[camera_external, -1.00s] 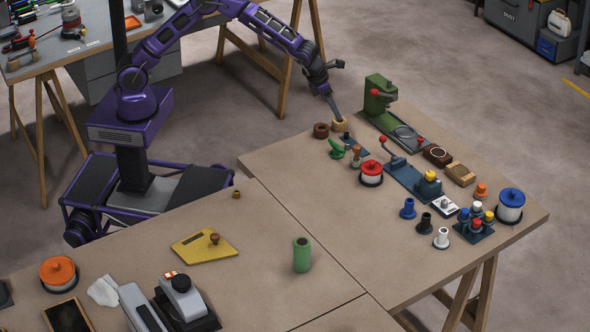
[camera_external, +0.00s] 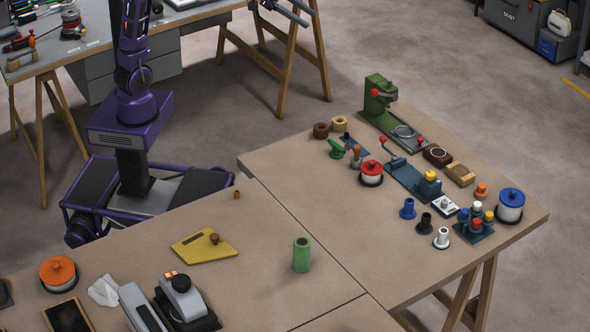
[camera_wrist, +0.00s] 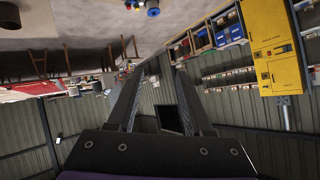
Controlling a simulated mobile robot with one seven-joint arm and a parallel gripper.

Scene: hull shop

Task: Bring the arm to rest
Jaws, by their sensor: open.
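My gripper (camera_external: 290,10) shows at the top edge of the external view, up and away from the table, beyond its far left corner. My purple arm rises from the base and runs out of the top of the picture. In the wrist view my gripper's two fingers (camera_wrist: 152,88) stand apart with nothing between them. The tan ring (camera_external: 340,124) stands on the table beside a dark brown ring (camera_external: 321,130).
The brown work table (camera_external: 290,190) carries a green press (camera_external: 378,95), red (camera_external: 371,173) and blue (camera_external: 510,206) lidded pots, a green cylinder (camera_external: 302,255) and a yellow plate (camera_external: 204,246). Another bench (camera_external: 100,42) stands behind my base. Open floor (camera_external: 400,50) lies beyond the table.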

